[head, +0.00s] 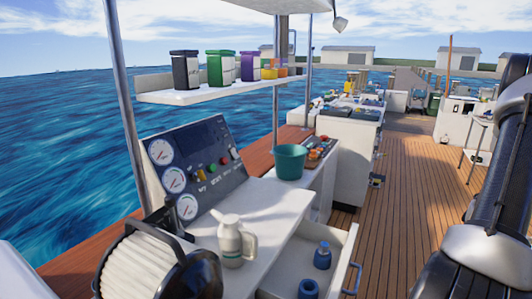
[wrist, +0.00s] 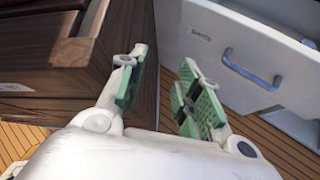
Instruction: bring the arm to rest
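My gripper (wrist: 163,82) shows in the wrist view with its two green-padded fingers spread apart. Nothing is between them. A dark wooden cabinet (wrist: 45,68) is at the left of the fingers, and a white drawer front (wrist: 205,40) with a blue handle (wrist: 248,72) is at the right. I cannot tell whether the fingers touch either one. In the head view my dark and silver arm links stand at the right edge. The gripper itself is out of that view.
An open white drawer (head: 336,258) with blue bottles (head: 322,256) juts over the plank deck (head: 398,240). A pale jug (head: 232,240) and a teal bucket (head: 290,161) stand on the counter beside a gauge panel (head: 195,165). A ribbed white cylinder (head: 137,268) is at lower left.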

